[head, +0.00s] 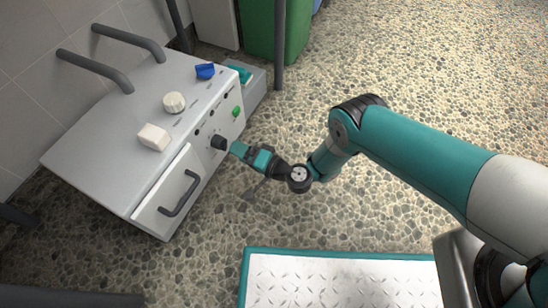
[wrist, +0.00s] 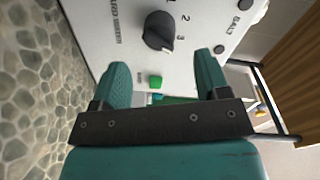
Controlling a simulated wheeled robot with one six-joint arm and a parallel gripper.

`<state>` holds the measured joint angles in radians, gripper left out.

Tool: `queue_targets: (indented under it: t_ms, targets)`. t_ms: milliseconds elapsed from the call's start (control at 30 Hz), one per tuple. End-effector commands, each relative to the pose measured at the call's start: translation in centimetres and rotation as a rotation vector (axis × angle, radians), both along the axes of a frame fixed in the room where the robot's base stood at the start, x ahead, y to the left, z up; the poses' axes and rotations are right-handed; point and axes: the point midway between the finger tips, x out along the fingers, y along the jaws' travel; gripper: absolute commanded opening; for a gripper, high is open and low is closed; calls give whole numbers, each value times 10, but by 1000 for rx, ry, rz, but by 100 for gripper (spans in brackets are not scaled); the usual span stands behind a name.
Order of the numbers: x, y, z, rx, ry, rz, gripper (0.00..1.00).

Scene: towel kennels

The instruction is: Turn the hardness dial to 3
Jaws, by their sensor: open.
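The dark round dial (wrist: 159,30) sits on the white front panel (wrist: 120,40) in the wrist view. Numerals, including a 2 and a 3, stand to its right. I cannot tell for sure which numeral its pointer faces. The dial also shows as a dark knob (head: 218,142) on the cabinet front in the head view. My gripper (wrist: 162,62) is open and empty, its two teal fingers spread to either side below the dial in the wrist view. In the head view my gripper (head: 234,148) is close in front of the knob; contact cannot be told.
A green button (wrist: 155,82) shows between my fingers. The cabinet top (head: 115,130) carries a white block (head: 153,137), a pale round item (head: 174,102) and a blue item (head: 205,71). A drawer handle (head: 180,194) juts out nearby.

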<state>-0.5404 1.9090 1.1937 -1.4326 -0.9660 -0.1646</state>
Motion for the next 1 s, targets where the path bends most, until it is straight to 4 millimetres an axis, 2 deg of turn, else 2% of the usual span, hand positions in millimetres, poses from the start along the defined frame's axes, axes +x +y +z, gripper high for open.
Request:
queue_targets:
  t_ms: [33,200,700,1000]
  targets:
    - [-2,-5,9,-2,3,-2,69]
    - [-10,-19,10,-2,3,-2,69]
    - [-39,-84,9,-1,2,-4,69]
    - [-46,-96,5,0,1,1,69]
